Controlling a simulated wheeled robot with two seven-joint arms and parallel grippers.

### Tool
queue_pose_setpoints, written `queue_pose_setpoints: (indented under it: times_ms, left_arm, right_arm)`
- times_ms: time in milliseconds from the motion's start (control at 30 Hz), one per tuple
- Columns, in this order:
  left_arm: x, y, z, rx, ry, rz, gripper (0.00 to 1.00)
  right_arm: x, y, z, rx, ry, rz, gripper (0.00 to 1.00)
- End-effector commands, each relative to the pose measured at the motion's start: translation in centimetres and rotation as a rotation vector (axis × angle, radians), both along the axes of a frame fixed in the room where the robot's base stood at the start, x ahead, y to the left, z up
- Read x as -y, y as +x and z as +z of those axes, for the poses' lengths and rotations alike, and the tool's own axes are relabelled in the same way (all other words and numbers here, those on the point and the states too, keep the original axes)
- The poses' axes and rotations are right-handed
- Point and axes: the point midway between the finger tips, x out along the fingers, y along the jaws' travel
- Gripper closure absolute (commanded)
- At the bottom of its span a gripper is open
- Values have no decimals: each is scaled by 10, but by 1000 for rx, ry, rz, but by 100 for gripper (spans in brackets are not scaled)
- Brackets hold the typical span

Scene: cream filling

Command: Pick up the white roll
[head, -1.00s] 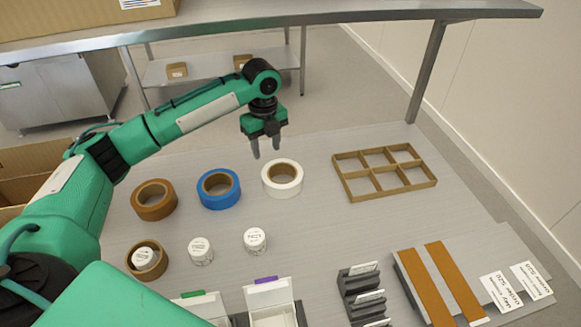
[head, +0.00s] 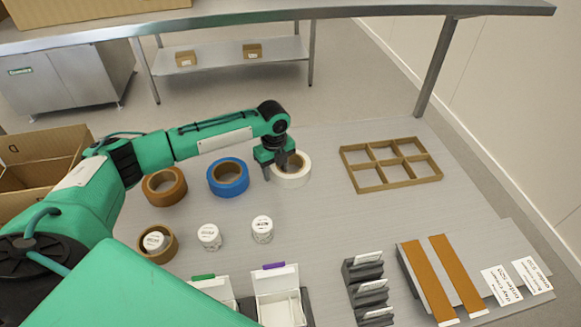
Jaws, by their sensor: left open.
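The white roll (head: 297,178) lies flat on the grey table, at the right end of a row of rolls. My left gripper (head: 276,172) is open and points down at the white roll's left side. One finger shows over the roll's hole and the other just outside its left edge, so the fingers appear to straddle the roll's left wall. I cannot tell whether they touch it. The gripper hides part of the roll. My right gripper is not in view.
A blue roll (head: 228,189) lies close to the left, with a brown roll (head: 151,193) beyond it. A wooden divider frame (head: 392,187) lies to the right. Small white jars (head: 262,236) and open boxes (head: 277,280) stand nearer. The table between roll and frame is clear.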

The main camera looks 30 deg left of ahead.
Motion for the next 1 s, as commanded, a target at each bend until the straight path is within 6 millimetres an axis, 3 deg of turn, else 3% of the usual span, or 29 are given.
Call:
queue_pose_setpoints:
  times_ms: [233,467,833,1000]
  left_arm:
    - [0,0,-2,2,0,0,55]
    - [0,0,-2,1,0,0,100]
    - [0,1,1,3,-1,0,100]
    - [0,2,15,5,-1,0,100]
  right_arm:
    - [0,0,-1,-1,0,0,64]
    - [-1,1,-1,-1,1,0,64]
    - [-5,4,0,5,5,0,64]
    - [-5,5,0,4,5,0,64]
